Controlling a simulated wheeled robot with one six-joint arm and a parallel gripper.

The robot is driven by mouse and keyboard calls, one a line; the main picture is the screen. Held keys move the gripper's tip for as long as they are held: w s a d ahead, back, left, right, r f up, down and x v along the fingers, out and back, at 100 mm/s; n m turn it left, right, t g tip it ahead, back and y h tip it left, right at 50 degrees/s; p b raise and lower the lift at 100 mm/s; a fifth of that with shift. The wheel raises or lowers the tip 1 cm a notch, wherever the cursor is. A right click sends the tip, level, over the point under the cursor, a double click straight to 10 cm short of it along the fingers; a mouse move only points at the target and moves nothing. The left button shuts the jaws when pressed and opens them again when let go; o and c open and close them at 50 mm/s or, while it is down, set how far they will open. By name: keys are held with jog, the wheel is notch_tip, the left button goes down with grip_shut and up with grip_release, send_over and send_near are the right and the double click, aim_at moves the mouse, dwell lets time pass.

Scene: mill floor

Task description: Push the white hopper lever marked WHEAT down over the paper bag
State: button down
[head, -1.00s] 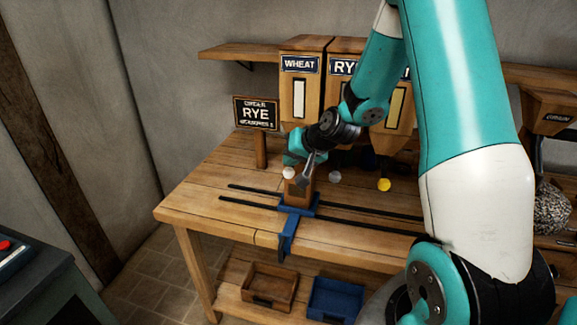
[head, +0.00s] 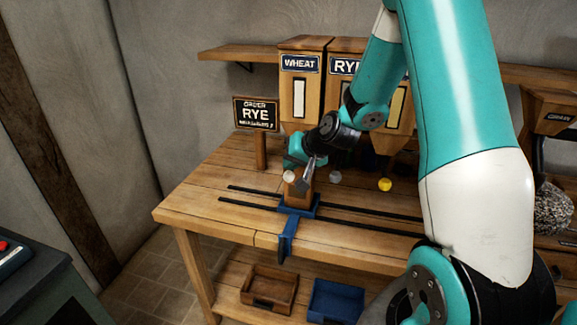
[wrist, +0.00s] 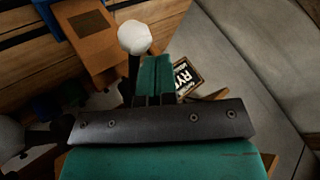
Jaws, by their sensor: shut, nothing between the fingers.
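The WHEAT hopper (head: 300,88) stands at the back of the bench in the head view. Its white lever knob (head: 289,176) is in front of and below it, over the brown paper bag (head: 299,196). In the wrist view the white knob (wrist: 134,37) sits on a dark stem, beside the bag (wrist: 96,42) with its dark open top. My arm hides part of the hoppers.
The bag stands on a blue carriage (head: 298,211) on dark rails. A grey-white knob (head: 334,177) and a yellow knob (head: 385,184) are to the right. A RYE order sign (head: 256,113) stands left. A brown tray (head: 268,287) and a blue tray (head: 335,301) are below.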

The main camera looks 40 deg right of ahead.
jog(key=shift+f+b, duration=1.1)
jog(key=shift+f, duration=0.25)
dwell(0.8)
dwell(0.5)
jog(key=shift+r+p, duration=2.25)
jog(key=shift+r, duration=0.8)
notch_tip(320, 180, up, 5)
jog(key=p, duration=0.3)
jog(key=shift+p, duration=0.35)
